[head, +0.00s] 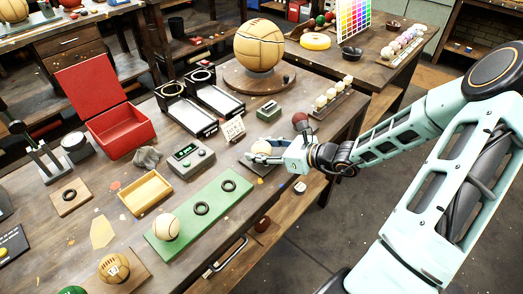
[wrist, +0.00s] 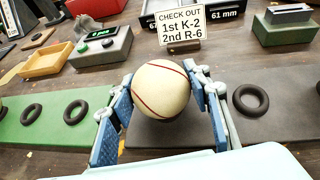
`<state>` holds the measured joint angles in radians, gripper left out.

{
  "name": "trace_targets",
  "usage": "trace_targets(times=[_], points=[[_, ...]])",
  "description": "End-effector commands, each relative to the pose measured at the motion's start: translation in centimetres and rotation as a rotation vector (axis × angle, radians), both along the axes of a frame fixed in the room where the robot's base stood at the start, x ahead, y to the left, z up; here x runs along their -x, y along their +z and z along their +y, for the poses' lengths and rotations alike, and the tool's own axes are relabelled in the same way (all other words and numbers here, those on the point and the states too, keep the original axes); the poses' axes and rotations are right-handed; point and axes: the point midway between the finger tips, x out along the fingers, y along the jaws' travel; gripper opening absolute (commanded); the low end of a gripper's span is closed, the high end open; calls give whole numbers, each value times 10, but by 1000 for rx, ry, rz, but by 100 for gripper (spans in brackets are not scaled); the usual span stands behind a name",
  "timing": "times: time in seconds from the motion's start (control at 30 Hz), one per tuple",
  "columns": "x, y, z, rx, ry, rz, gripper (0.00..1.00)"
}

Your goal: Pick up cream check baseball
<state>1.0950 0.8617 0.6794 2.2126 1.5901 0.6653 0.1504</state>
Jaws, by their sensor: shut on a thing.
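A cream baseball with a red seam (wrist: 160,88) sits between the two blue-padded fingers of my gripper (wrist: 158,76), which is shut on it with one finger on each side. In the head view the ball (head: 262,147) shows partly behind the fingers of my gripper (head: 265,155) near the bench's right edge. The ball is over a dark mat (wrist: 200,135); I cannot tell whether it touches the mat. A second pale ball (head: 166,227) rests at the near end of the green strip (head: 184,235).
A "CHECK OUT" card (wrist: 180,27) stands just behind the held ball. Black rings lie on the green strip and on the dark mat. A grey device (head: 190,156), a yellow tray (head: 146,192) and a red box (head: 118,131) stand to the left. A large ball (head: 259,46) stands behind.

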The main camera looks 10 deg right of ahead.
Motion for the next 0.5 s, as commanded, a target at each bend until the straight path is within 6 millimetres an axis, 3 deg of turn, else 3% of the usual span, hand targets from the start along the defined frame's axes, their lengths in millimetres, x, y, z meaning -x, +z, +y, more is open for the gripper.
trace_targets(times=[0.33,0.5], points=[[0,3,0,1,0,-1,17],[0,17,0,3,1,-3,17]])
